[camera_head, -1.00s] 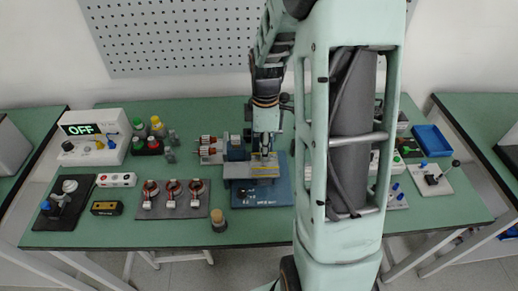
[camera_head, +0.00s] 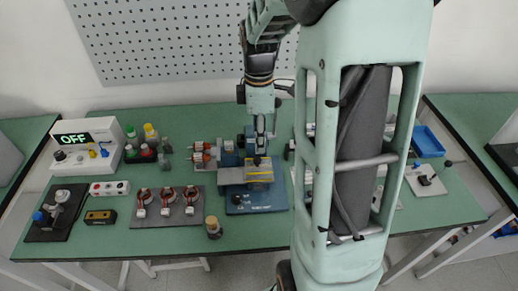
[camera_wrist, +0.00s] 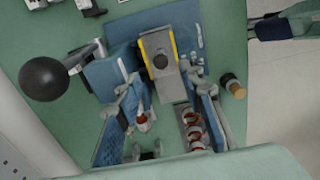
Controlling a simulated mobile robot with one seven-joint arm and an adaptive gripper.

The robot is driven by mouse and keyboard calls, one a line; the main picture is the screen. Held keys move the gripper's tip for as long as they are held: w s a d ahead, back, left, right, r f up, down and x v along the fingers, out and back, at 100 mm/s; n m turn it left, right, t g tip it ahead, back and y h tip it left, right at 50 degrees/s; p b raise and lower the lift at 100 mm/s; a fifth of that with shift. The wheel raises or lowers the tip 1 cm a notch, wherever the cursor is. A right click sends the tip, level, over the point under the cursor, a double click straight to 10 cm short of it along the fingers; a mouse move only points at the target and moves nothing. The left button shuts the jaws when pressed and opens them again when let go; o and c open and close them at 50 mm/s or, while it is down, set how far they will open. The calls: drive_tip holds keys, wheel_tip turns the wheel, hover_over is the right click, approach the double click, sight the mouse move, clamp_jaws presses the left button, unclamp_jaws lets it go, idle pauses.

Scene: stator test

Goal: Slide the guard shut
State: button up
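The guard, a grey plate with yellow edges (camera_head: 259,177), lies on the blue test station (camera_head: 236,205) in the middle of the bench. In the wrist view, the guard (camera_wrist: 170,83) has a dark round knob (camera_wrist: 160,61) on top. My gripper (camera_head: 260,150) points down just above the knob in the head view. In the wrist view, my gripper (camera_wrist: 163,80) has its fingers spread on either side of the guard, with nothing between them gripped. Whether a finger touches the guard is unclear.
A black ball on a grey lever (camera_wrist: 45,78) stands beside the station. Stators on a grey mat (camera_head: 165,212) and a small cork-topped jar (camera_head: 213,228) are nearby. A box reading OFF (camera_head: 85,148) stands at the left.

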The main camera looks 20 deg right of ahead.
wheel_tip(320, 180, up, 5)
drive_tip(key=shift+r, duration=0.1)
drive_tip(key=shift+s+d, duration=0.1)
idle(0.5)
